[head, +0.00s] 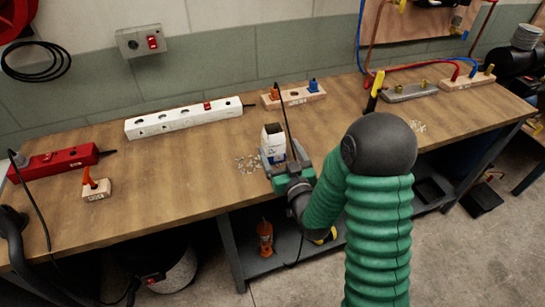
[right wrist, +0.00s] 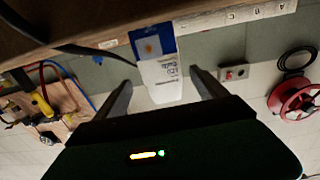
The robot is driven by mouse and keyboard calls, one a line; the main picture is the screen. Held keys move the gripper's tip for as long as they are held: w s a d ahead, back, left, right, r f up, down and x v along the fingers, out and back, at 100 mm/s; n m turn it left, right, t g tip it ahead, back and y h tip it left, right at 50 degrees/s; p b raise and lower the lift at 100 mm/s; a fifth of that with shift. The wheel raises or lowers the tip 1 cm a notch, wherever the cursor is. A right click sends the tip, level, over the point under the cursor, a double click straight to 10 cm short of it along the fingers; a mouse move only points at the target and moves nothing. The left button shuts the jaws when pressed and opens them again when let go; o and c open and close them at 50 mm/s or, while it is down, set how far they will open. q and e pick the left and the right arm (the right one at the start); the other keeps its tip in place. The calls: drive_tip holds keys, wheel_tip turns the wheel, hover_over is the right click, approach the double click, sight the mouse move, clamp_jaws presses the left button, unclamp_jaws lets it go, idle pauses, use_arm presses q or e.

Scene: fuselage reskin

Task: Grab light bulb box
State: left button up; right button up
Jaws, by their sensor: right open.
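The light bulb box (head: 272,146), small, white and blue, stands upright on the wooden workbench near its front middle. In the right wrist view the box (right wrist: 158,62) shows between the two fingers, with gaps visible on both sides. My right gripper (head: 287,160) is open at the box, with its green body in front of it. The right wrist view also shows the open fingers (right wrist: 161,88). The gripper hides the lower part of the box in the head view. My left gripper is not in view.
On the workbench (head: 185,190), small clear pieces (head: 247,163) lie left of the box. A white power strip (head: 185,118) and a wooden block with orange and blue parts (head: 293,96) stand behind. A dark cable (head: 284,115) runs close behind the gripper. The front-left bench area is mostly clear.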

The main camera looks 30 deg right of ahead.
sight(271, 133)
drive_tip(key=x, duration=0.5)
drive_tip(key=shift+w+r, duration=0.15)
drive_tip(key=shift+a, duration=0.15)
drive_tip(key=c, duration=1.4)
drive_tip(key=shift+c, duration=0.2)
